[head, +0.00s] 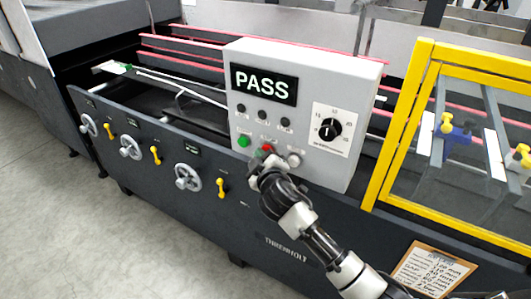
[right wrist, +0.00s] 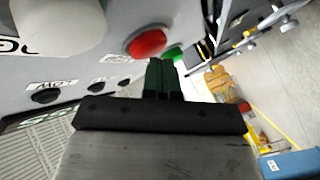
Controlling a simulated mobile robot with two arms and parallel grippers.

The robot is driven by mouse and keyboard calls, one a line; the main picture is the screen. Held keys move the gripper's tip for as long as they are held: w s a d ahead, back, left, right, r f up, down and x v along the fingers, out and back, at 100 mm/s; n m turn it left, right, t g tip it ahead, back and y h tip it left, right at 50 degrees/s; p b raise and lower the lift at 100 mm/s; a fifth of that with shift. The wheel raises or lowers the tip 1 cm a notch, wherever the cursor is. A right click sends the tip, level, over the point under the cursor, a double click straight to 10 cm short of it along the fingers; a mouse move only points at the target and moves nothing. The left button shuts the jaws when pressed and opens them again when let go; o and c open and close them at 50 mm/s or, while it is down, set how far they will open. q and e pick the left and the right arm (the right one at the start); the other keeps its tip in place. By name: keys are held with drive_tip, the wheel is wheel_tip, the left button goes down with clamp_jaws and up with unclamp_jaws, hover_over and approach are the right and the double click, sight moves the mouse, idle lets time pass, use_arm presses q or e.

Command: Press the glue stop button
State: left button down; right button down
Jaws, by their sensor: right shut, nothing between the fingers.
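The grey control box (head: 352,75) stands on the machine with a lit "PASS" display. Its lower row has a green button (head: 243,141), a red button (head: 267,148) and a pale grey button (head: 294,160). Their labels are too small to read. My right gripper (head: 260,163) is shut and empty, just below the red button. In the right wrist view the shut fingertips (right wrist: 162,66) point close beside the red button (right wrist: 147,42), with the green button (right wrist: 174,53) partly behind them. I cannot tell whether they touch anything. My left gripper is not in view.
Several black buttons (head: 262,115) and a black dial (head: 330,129) sit higher on the box. A yellow guard frame (head: 397,125) stands at right. Handwheels (head: 187,177) and yellow levers (head: 222,187) line the front panel. The floor (head: 90,240) at lower left is clear.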

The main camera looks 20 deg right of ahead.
drive_tip(key=shift+s+a, duration=0.6)
drive_tip(key=shift+a, duration=0.05)
drive_tip(key=shift+s+a, duration=0.8)
drive_tip(key=shift+a, duration=0.2)
drive_tip(key=shift+s+a, duration=0.75)
drive_tip(key=shift+a, duration=0.2)
drive_tip(key=s+d+f+g, duration=0.1)
drive_tip(key=s+f+g, duration=0.25)
drive_tip(key=f, duration=0.85)
drive_tip(key=s+d+f+m+g+y, duration=0.15)
drive_tip(key=s+f, duration=0.35)
drive_tip(key=f, duration=0.7)
drive_tip(key=s+d+f+g, duration=0.1)
drive_tip(key=s+f+g, duration=0.25)
drive_tip(key=f, duration=0.75)
drive_tip(key=s+d+f+m+g, duration=0.1)
drive_tip(key=s+f+g, duration=0.1)
drive_tip(key=s+f, duration=0.5)
drive_tip(key=s+d+f+m+g, duration=0.2)
drive_tip(key=s+f, duration=0.4)
drive_tip(key=s, duration=1.2)
drive_tip(key=s+d+f+m+g, duration=0.1)
drive_tip(key=s+f+g, duration=0.2)
drive_tip(key=s+f, duration=0.4)
drive_tip(key=s, duration=0.6)
drive_tip(key=shift+d+f+m+g, duration=0.2)
drive_tip(key=shift+f+m+g, duration=0.15)
